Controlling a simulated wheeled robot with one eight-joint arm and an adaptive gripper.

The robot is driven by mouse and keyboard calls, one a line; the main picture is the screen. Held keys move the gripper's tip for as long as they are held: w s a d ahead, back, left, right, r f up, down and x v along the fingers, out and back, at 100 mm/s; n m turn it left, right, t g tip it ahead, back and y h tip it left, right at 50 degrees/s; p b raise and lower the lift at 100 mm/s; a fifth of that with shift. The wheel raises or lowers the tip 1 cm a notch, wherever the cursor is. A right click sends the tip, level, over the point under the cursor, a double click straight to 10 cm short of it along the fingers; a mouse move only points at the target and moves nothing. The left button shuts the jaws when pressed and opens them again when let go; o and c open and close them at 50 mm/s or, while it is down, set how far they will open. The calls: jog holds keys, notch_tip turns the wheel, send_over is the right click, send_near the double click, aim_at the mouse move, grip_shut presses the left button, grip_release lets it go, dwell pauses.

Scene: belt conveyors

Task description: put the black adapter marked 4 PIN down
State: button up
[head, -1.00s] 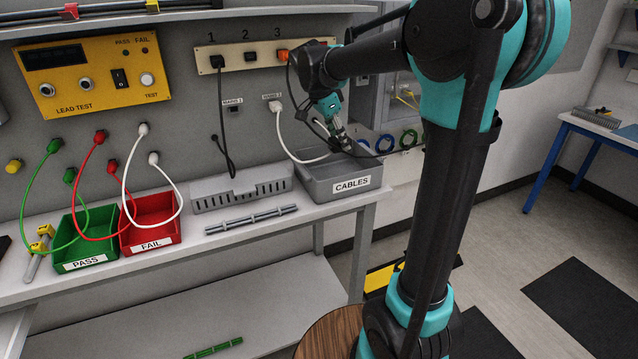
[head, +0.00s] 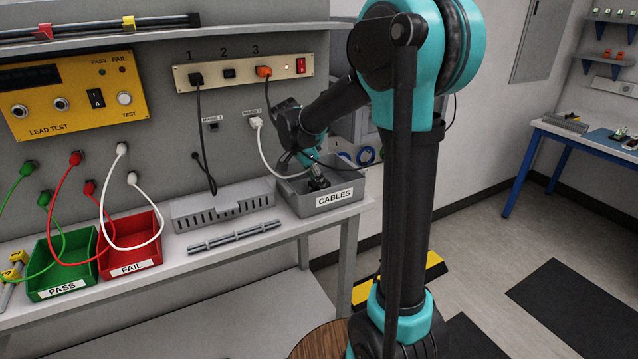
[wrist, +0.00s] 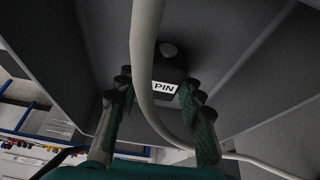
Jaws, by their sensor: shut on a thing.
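The black adapter (wrist: 158,66) shows in the wrist view between my fingertips, with a white label reading PIN; the rest of the marking is hidden. My gripper (wrist: 155,88) is shut on it, one finger at each side. A white cable (wrist: 146,50) crosses in front of the adapter, close to the camera. In the head view my gripper (head: 318,182) points down inside the grey CABLES bin (head: 340,203), below its rim. I cannot tell whether the adapter touches the bin floor.
The white cable (head: 262,152) runs from a wall plug down to the bin. A grey slotted box (head: 222,207) and a grey rail (head: 234,237) lie left of the bin. The green PASS tray (head: 62,284) and red FAIL tray (head: 130,262) stand farther left.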

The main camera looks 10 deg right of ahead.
jog(key=o, duration=1.2)
jog(key=shift+f, duration=0.1)
jog(key=shift+c, duration=0.2)
jog(key=v, duration=1.2)
